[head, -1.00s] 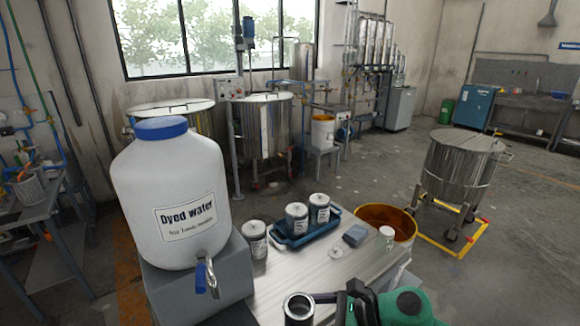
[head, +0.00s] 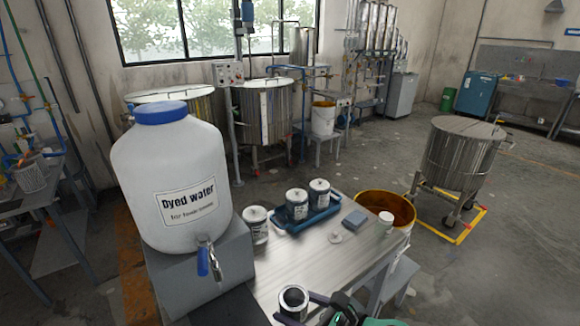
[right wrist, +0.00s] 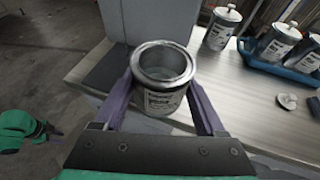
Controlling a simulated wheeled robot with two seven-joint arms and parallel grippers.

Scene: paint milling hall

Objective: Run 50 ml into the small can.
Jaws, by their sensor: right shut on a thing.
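A small open metal can (head: 293,301) with a printed label is at the bottom middle of the head view. My right gripper (right wrist: 160,92) is shut on it, one purple finger on each side. The can is upright, its open mouth (right wrist: 163,63) facing up; I cannot tell whether its base touches the bench. A white drum labelled "Dyed water" (head: 170,170) stands on a grey block (head: 180,285). Its tap (head: 212,262) has a blue lever (head: 202,261). The can is right of the tap and apart from it. A green part, perhaps my left gripper (right wrist: 40,130), shows in the wrist view.
An orange-lined bucket (head: 402,207) stands beyond. Bare bench lies between can and tray.

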